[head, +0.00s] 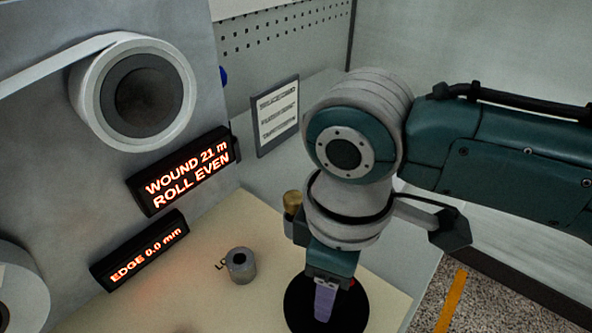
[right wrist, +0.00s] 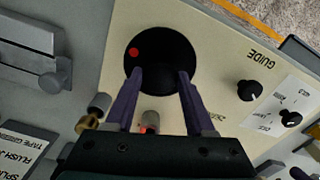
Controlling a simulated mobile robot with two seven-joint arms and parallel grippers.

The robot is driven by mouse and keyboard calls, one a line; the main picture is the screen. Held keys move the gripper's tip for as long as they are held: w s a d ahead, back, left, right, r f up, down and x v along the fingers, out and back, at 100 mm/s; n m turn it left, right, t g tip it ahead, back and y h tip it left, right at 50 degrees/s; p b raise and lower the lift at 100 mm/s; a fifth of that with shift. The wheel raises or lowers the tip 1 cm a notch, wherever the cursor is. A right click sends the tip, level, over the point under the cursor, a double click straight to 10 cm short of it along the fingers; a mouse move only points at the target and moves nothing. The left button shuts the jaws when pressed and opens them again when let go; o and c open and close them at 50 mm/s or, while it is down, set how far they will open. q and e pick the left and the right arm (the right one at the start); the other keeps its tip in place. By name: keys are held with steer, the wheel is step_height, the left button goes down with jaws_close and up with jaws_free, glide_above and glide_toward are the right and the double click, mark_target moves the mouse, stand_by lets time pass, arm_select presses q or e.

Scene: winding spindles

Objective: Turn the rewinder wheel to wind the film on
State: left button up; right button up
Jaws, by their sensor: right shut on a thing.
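The rewinder wheel (head: 299,302) is a black disc on the cream panel, low in the head view. In the right wrist view the wheel (right wrist: 165,48) has a red dot near its left edge. My right gripper (head: 324,303) comes down on the wheel and is shut on it. Its purple fingers (right wrist: 160,77) lie over the disc; the exact contact is hidden. The film roll (head: 87,98), pale around a dark core, is on the grey wall, with a film strip (head: 50,68) running left. A lit display (head: 183,172) reads "WOUND 21 m ROLL EVEN". My left gripper is out of view.
A second display (head: 139,251) reads "EDGE 0.0 mm". A grey cylinder (head: 240,266) and a brass-coloured knob (head: 292,202) stand near my right arm. In the right wrist view a black knob (right wrist: 249,90) sits by the "GUIDE" label, right of the wheel.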

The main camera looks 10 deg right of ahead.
jaws_close()
steer(key=shift+r, duration=0.1)
